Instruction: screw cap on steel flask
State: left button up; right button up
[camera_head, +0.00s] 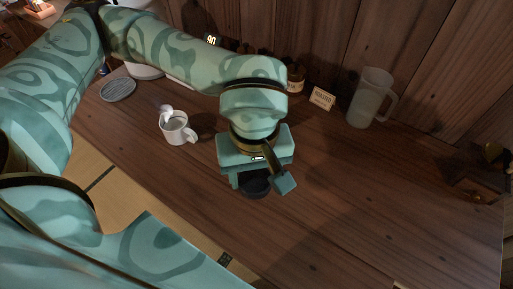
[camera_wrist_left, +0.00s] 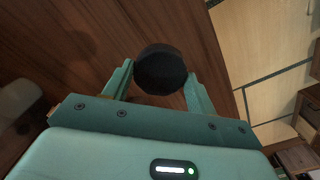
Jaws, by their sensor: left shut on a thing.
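My left gripper (camera_head: 259,182) reaches over the wooden table from the left and points down. It is shut on a round black cap (camera_head: 254,186), which sits between the two fingers. In the left wrist view the black cap (camera_wrist_left: 161,70) shows as a short dark cylinder, with a finger on each side. I cannot make out a steel flask in either view; the gripper and arm hide part of the table. My right gripper is not in view.
A white mug (camera_head: 178,130) stands left of my gripper, with a grey round coaster (camera_head: 118,89) farther left. A frosted pitcher (camera_head: 370,98), a small sign (camera_head: 322,98) and a brown jar (camera_head: 295,80) stand along the back wall. The table's right side is mostly clear.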

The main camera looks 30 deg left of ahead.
pick_arm(q)
jog(key=w+a+m, duration=0.4)
jog(key=a+m, duration=0.1)
jog(key=m, duration=0.3)
jog(key=shift+m, duration=0.3)
jog(key=shift+s, duration=0.1)
